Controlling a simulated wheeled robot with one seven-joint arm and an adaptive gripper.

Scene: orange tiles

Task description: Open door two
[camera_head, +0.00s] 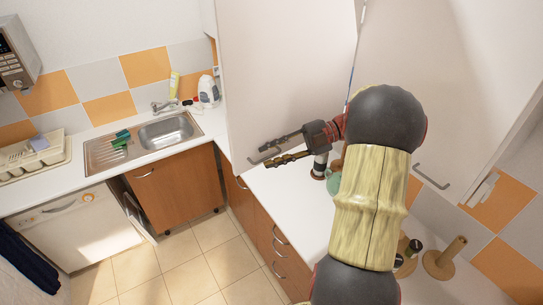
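Two white wall-cupboard doors are in the head view; no numbers show, so I cannot tell which is door two. The left white door (285,65) has a thin grey handle (252,160) near its lower edge. The right white door (455,75) has a grey bar handle (431,178) low on its left side and looks closed. My gripper (266,155) is at the left door's lower part, its two dark fingers apart, with the tips by that handle. The fingers partly hide the handle, and I cannot tell whether they touch it.
A white worktop (290,205) runs below the doors, with a wooden peg stand (444,258) and small jars (408,252). A sink (165,130), a dish rack (35,160) and a white dishwasher (80,235) are at left. The tiled floor (180,265) is clear.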

